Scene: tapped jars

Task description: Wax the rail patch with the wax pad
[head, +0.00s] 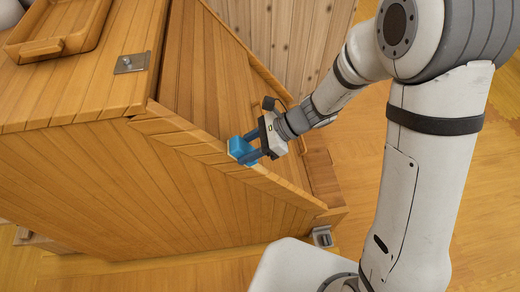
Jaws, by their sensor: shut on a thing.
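The wax pad (238,147) is a small bright blue block with a thin yellowish edge on its left side. My gripper (248,148) is shut on it, coming in from the upper right. The pad is at a pale wooden rail (192,138) that slopes down to the right along the front of the wooden cabinet. Whether it touches the rail or hovers just over it, I cannot tell. No separate patch stands out on the rail; it may be hidden under the pad and gripper.
The wooden cabinet (105,195) fills the left and middle. On its top are a wooden tray (42,47) and a metal plate (132,62). A plank wall (290,40) stands behind. Wooden floor (485,200) is open at the right. A small metal fitting (323,236) sits low at the cabinet's corner.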

